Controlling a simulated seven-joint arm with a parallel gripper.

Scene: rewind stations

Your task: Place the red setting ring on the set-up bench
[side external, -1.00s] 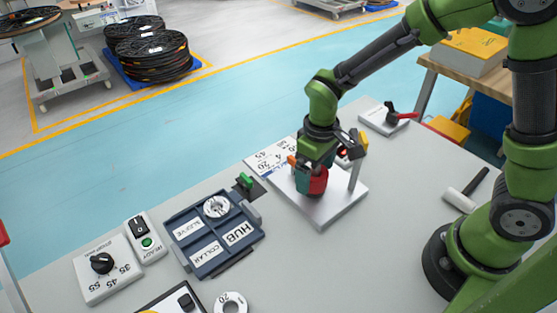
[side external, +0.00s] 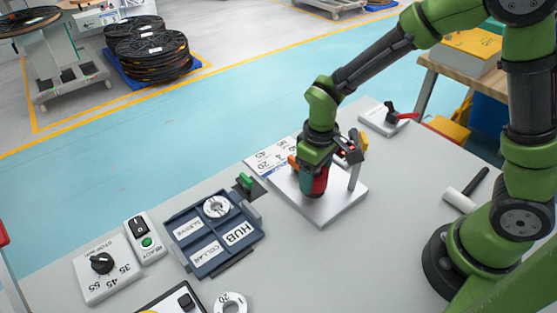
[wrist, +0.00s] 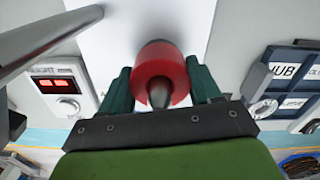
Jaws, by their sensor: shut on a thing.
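The red setting ring (wrist: 178,72) is between the two teal fingers of my gripper (wrist: 160,85) in the wrist view. The fingers are shut on its sides. A grey tapered pin (wrist: 160,93) shows at the ring's middle. In the side view my gripper (side external: 314,188) points down over the silver base plate (side external: 335,208), and only a strip of the red ring (side external: 324,182) shows beside a finger. I cannot tell whether the ring touches the plate. The set-up bench is not labelled; the grey worktop (side external: 300,260) lies all around.
A metal post (side external: 355,172) stands on the plate close to my gripper's right. A dark tray (side external: 212,263) with labelled compartments, a dial box (side external: 103,268) and a loose ring marked 20 (side external: 231,303) lie to the left. A mallet (side external: 463,198) lies right. Bare worktop lies in front.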

